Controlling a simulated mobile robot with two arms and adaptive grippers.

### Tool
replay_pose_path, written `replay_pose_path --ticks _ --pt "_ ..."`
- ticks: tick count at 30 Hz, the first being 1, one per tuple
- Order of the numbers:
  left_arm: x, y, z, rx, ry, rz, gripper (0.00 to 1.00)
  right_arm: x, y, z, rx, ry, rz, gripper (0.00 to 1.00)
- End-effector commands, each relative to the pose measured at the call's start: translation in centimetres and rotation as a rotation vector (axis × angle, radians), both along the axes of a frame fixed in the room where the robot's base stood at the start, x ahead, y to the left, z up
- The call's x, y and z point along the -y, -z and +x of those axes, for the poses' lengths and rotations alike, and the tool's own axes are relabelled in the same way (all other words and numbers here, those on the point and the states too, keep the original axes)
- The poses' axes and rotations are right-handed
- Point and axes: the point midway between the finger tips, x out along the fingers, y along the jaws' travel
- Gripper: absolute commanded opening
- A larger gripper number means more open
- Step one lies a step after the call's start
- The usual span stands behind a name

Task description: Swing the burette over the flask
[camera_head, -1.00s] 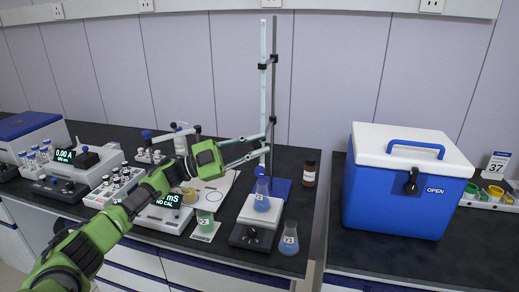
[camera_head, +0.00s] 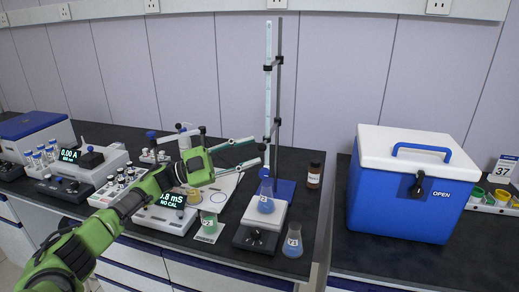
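The burette (camera_head: 268,85) is a tall clear tube clamped upright on a stand with a grey rod (camera_head: 279,100) and blue base (camera_head: 285,189). Its lower end appears just above the neck of a flask with blue liquid (camera_head: 266,205), which sits on a white-topped stirrer (camera_head: 280,219). In this view burette and flask line up; exact depth is hard to tell. My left gripper (camera_head: 257,150) is open, its two long fingers spread one above the other. The fingertips are just left of the burette and look empty. My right gripper is out of view.
Another blue flask (camera_head: 292,244) stands at the front bench edge. A brown bottle (camera_head: 314,175) is right of the stand. A blue and white cooler box (camera_head: 405,190) occupies the right bench.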

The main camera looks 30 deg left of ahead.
Motion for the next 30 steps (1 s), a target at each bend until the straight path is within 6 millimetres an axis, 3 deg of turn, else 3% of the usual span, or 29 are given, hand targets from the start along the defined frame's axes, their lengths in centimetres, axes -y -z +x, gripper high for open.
replay_pose_path --ticks 6,12,30 --pt "-3.7 1.5 -2.9 -0.004 -0.003 0.001 0.34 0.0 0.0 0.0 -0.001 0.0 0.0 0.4" --pt "-5.5 2.2 -4.4 -0.003 -0.002 0.0 0.34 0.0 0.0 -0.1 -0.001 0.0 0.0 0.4" --pt "-6.0 2.3 -4.8 -0.002 0.001 0.0 0.34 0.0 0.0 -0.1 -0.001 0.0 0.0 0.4"
